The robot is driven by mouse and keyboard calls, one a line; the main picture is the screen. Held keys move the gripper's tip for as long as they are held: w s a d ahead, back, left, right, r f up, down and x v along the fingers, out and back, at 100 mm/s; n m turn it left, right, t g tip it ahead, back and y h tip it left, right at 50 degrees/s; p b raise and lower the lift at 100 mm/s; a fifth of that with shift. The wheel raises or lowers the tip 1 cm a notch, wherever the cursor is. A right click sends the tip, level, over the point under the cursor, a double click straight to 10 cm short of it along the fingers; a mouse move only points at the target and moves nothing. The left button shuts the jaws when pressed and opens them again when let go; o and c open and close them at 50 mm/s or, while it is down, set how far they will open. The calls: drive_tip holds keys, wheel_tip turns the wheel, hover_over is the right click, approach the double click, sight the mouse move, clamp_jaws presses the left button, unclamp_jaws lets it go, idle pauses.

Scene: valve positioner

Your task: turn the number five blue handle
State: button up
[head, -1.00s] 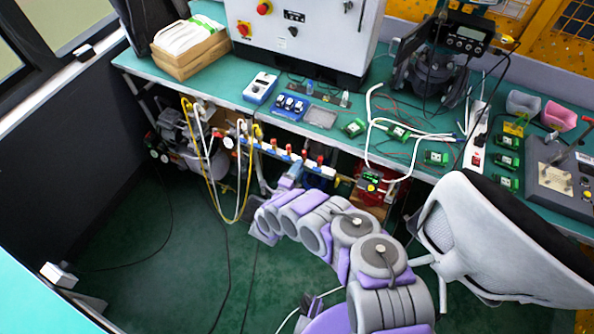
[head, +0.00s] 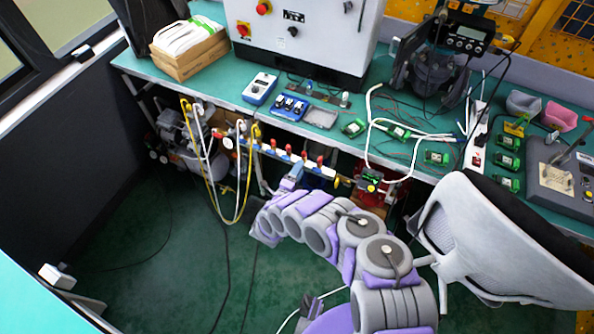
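A pipe manifold (head: 262,148) with several small red handles (head: 304,156) and blue and white parts runs below the bench's front edge. A blue part (head: 319,169) shows near its right end. No numbers can be read, so I cannot tell which handle is number five. My grey and purple arm reaches up from the bottom right. Its end, my gripper (head: 291,177), is a small pale blue-purple shape just in front of the manifold's middle. The fingers are too small and partly hidden, so I cannot tell whether they are open or touching a handle.
Yellow and white hoses (head: 240,205) hang at the manifold's left. A white-framed chair (head: 490,240) stands close to my arm on the right. The green bench (head: 225,92) overhangs the manifold. The floor (head: 160,270) at the left is mostly clear, with thin cables.

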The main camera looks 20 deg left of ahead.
drive_tip(key=shift+r, duration=0.1)
drive_tip(key=s+a, duration=0.1)
drive_tip(key=s, duration=1.6)
drive_tip(key=shift+a, duration=0.25)
drive_tip(key=shift+s, duration=0.1)
